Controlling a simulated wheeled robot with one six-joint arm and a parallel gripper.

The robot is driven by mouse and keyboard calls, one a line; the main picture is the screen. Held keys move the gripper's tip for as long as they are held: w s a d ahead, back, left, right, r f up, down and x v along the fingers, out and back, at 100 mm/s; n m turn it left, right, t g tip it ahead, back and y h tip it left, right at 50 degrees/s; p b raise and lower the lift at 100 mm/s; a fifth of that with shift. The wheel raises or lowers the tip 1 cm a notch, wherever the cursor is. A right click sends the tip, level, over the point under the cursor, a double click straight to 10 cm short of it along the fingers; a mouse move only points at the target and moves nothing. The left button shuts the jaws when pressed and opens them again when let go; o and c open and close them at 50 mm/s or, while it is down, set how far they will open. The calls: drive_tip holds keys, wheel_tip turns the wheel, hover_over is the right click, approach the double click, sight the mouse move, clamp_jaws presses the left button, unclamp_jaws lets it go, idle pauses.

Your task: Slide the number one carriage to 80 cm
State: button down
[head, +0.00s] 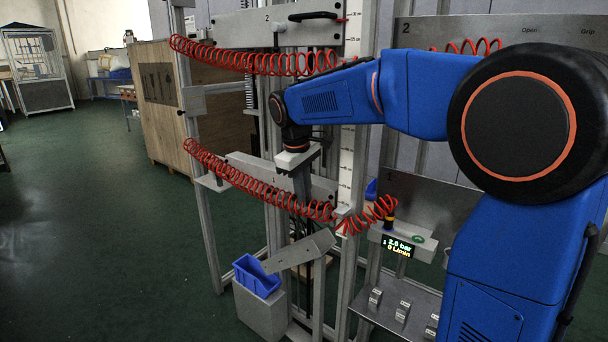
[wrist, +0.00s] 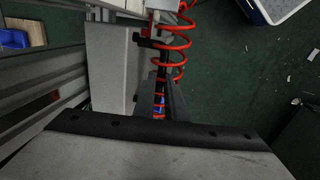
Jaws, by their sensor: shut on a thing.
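The number one carriage (head: 240,165) is a light grey plate on the lower part of the upright frame, level, partly hidden behind my gripper (head: 302,192). Its plate also shows in the wrist view (wrist: 108,70), left of my fingers. My gripper points down in front of the plate and is shut on the carriage's black handle (wrist: 164,52), which runs between the fingers in the wrist view. The head view hides the grip itself. A white scale (head: 348,140) runs up the post right of the carriage; its figures are too small to read.
The number two carriage (head: 240,28) with its black handle sits higher on the frame. Red coiled hoses (head: 250,190) hang close around my gripper. A tilted grey chute (head: 300,250) and a blue bin (head: 255,275) stand below. A display (head: 398,246) reads 2.0 bar.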

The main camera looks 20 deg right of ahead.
drive_tip(key=shift+s+f, duration=0.1)
drive_tip(key=shift+f, duration=1.15)
drive_tip(key=c, duration=1.8)
unclamp_jaws()
drive_tip(key=shift+f, duration=0.1)
drive_tip(key=shift+c, duration=0.2)
drive_tip(key=shift+r, duration=0.2)
drive_tip(key=a+r, duration=0.1)
drive_tip(key=r, duration=0.4)
drive_tip(key=s+r, duration=0.1)
drive_tip(key=r, duration=0.5)
drive_tip(key=a+r, duration=0.1)
drive_tip(key=r, duration=0.5)
drive_tip(key=shift+s+a, duration=0.3)
drive_tip(key=shift+s, duration=0.05)
